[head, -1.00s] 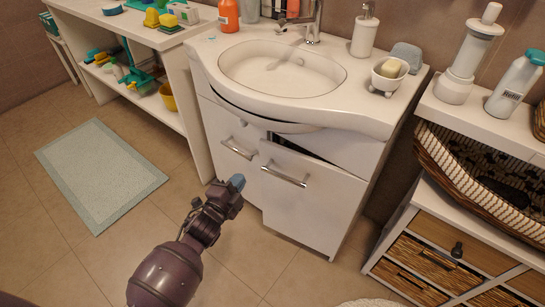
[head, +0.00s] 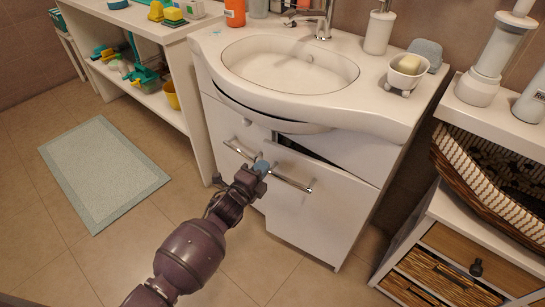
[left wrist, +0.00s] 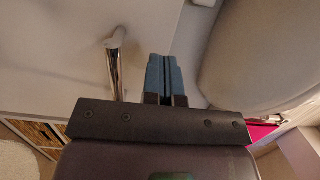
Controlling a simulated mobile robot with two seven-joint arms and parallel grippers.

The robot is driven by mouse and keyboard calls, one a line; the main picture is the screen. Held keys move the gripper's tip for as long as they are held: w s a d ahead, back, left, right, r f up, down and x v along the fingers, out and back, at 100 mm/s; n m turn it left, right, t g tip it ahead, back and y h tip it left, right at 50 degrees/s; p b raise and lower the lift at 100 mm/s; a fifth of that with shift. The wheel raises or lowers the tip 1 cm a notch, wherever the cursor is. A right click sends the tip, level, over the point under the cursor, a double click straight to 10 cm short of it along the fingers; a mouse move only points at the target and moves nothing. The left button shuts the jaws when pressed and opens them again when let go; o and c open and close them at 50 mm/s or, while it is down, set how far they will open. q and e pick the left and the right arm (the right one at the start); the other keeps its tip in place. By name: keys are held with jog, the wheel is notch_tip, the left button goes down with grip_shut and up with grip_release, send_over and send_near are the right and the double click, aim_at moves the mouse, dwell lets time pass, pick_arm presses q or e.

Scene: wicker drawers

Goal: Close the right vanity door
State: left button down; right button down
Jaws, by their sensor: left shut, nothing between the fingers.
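The white right vanity door (head: 325,213) stands ajar under the sink, its left side out from the cabinet front, with a dark gap along its top. Its metal bar handle (head: 293,183) runs across the upper part and also shows in the left wrist view (left wrist: 115,70). My left gripper (head: 262,166) is shut and empty, its blue fingertips by the handle's left end near the door's free edge. In the left wrist view the closed fingers (left wrist: 165,75) lie beside the handle. I cannot tell whether they touch the door. My right gripper is out of view.
The left vanity front (head: 228,135) with its own handle is beside the door. The sink counter (head: 300,105) overhangs above. A wicker drawer unit (head: 440,262) stands at the right, an open shelf (head: 145,95) at the left. The tiled floor in front is free, apart from a mat (head: 105,172).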

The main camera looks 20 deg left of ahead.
aim_at(276, 151)
pick_arm(q)
jog(key=w, duration=0.1)
jog(key=w+b, duration=0.1)
jog(key=w, duration=0.1)
jog(key=shift+w+d+f, duration=0.2)
jog(key=shift+d, duration=0.15)
jog(key=shift+w, duration=0.35)
jog(key=shift+w+d+r, duration=0.1)
jog(key=shift+w, duration=0.35)
jog(key=shift+w+r, duration=0.1)
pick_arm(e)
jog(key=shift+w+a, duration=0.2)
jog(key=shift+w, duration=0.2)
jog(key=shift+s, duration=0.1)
